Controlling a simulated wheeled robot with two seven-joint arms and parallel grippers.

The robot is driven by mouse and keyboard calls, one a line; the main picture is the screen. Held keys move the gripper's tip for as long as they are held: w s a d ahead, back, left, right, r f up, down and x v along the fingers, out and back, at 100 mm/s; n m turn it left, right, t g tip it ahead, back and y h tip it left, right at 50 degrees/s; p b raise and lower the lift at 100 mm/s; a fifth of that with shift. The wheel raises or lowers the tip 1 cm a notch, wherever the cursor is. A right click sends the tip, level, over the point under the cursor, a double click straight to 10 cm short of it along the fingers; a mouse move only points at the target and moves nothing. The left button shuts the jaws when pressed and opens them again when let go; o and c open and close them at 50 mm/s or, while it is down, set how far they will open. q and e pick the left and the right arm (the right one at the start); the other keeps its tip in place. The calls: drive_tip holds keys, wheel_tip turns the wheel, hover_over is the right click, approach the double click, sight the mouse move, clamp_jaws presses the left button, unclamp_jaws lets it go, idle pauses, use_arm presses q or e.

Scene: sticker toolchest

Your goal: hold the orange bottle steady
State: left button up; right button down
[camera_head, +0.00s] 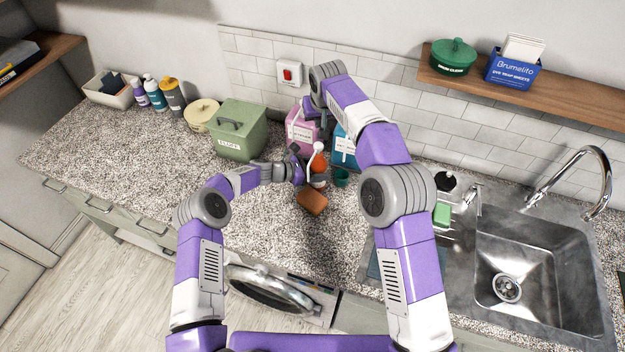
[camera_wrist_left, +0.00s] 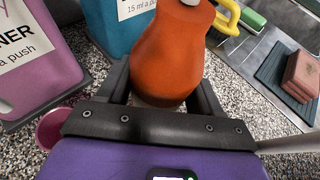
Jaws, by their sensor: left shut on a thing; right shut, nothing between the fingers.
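The orange bottle (camera_head: 319,162) stands upright on the speckled counter, in front of the pink and teal containers. My left gripper (camera_head: 304,172) is shut on it from the left. In the left wrist view the orange bottle (camera_wrist_left: 172,50) sits between the two fingers of my left gripper (camera_wrist_left: 162,92); its base is partly hidden by the gripper. My right gripper (camera_head: 307,108) is shut and empty above the pink container, at its top; its fingertips are small and partly hidden.
The pink container (camera_head: 300,133) and teal container (camera_head: 344,148) stand behind the bottle. A green bin (camera_head: 239,130) stands left; the sink (camera_head: 535,262) is right. The left counter front is clear.

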idle(0.4)
use_arm(q)
drive_tip(key=o, duration=1.2)
drive_tip(key=shift+o, duration=0.2)
drive_tip(key=v, duration=1.2)
